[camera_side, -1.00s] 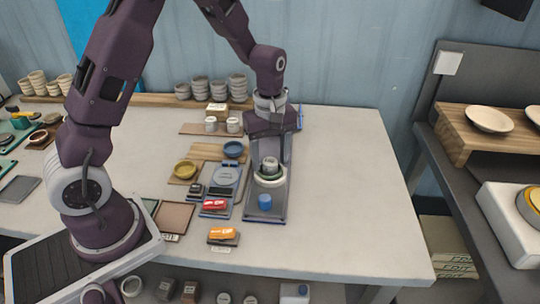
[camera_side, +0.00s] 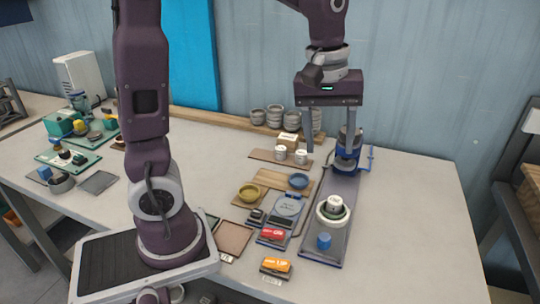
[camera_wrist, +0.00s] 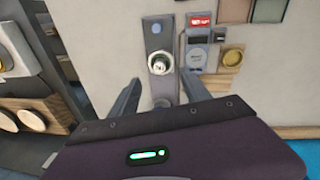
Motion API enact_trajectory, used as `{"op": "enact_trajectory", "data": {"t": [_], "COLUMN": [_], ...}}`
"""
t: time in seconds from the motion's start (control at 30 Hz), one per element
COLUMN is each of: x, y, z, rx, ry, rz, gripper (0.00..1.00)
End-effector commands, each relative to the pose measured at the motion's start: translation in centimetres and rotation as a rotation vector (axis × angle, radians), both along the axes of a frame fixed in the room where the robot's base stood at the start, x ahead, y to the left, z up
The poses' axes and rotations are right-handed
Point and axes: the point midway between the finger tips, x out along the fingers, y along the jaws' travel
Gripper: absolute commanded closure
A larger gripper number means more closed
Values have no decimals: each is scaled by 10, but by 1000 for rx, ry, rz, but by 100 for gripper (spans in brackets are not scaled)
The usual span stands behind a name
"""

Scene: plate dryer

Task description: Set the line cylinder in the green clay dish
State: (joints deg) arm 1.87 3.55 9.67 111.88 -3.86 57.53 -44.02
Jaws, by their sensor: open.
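A small pale cylinder with a dark mark on top (camera_side: 334,202) stands upright in a green dish (camera_side: 347,215) ringed by a white band, on a long grey tray (camera_side: 322,252). The mark is too small to read as a line. The cylinder also shows in the wrist view (camera_wrist: 159,64). My gripper (camera_side: 331,128) is open and empty, well above the tray and towards its back end, clear of the cylinder. Its spread fingers show in the wrist view (camera_wrist: 160,80). Two other pale marked cylinders (camera_side: 281,152) (camera_side: 301,157) stand on a wooden board at the back.
Left are a yellow dish (camera_side: 249,193), a blue dish (camera_side: 298,181), and red (camera_side: 272,234) and orange (camera_side: 276,265) blocks. The table's right side is clear.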

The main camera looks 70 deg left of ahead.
Motion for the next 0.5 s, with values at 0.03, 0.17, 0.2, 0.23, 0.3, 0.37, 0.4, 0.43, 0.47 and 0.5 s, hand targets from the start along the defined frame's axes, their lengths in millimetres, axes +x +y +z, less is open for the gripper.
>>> {"op": "enact_trajectory", "data": {"t": [0.03,0.17,0.2,0.23,0.3,0.37,0.4,0.43,0.47,0.5], "x": [-28,-100,-118,-130,-151,-162,-166,-168,-169,-169], "y": [-7,-21,-24,-26,-28,-29,-29,-29,-29,-29], "z": [17,34,33,31,25,21,18,18,17,16], "rx": [12,112,154,184,248,287,303,310,315,317], "ry": [-65,-217,-256,-279,-317,-338,-344,-348,-349,-349], "rz": [-124,-493,-592,-658,-777,-843,-870,-881,-890,-895], "gripper": [45,45,45,45,45,45,45,45,45,45]}}
